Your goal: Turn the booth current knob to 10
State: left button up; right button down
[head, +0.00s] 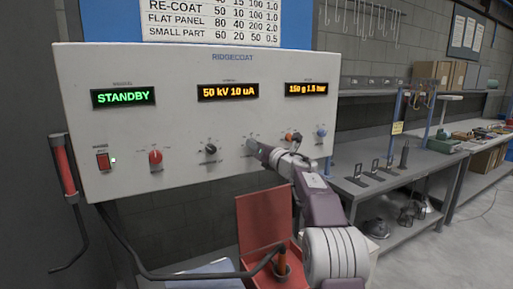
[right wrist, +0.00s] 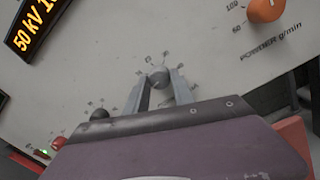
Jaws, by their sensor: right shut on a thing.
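The white RIDGECOAT control panel (head: 110,70) fills the left and middle of the head view. Its middle display (head: 228,92) reads 50 kV 10 uA. A grey knob (right wrist: 159,76) sits between the two fingers of my right gripper (right wrist: 160,88), which is shut on it. In the head view my right gripper (head: 256,148) reaches that knob from the lower right and hides part of it. The knob's label and pointer are too small to read. My left gripper is not in view.
A red knob (head: 155,157) and a black knob (head: 210,149) are to the left, an orange knob (head: 293,137) and a blue knob (head: 321,132) to the right. The left display (head: 123,97) reads STANDBY. A red box (head: 264,218) stands open below the panel.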

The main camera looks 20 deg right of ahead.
jog(key=shift+f, duration=0.25)
jog(key=c, duration=1.1)
grip_release()
jog(key=shift+r, duration=0.1)
jog(key=shift+s, duration=0.1)
jog(key=s+b, duration=0.1)
jog(key=s, duration=0.2)
jog(key=s+b, duration=0.1)
jog(key=s, duration=0.2)
jog(key=s+b, duration=0.1)
jog(key=s, duration=0.1)
jog(key=shift+s+d+b, duration=0.3)
jog(key=shift+s+d, duration=0.05)
jog(key=shift+s, duration=0.05)
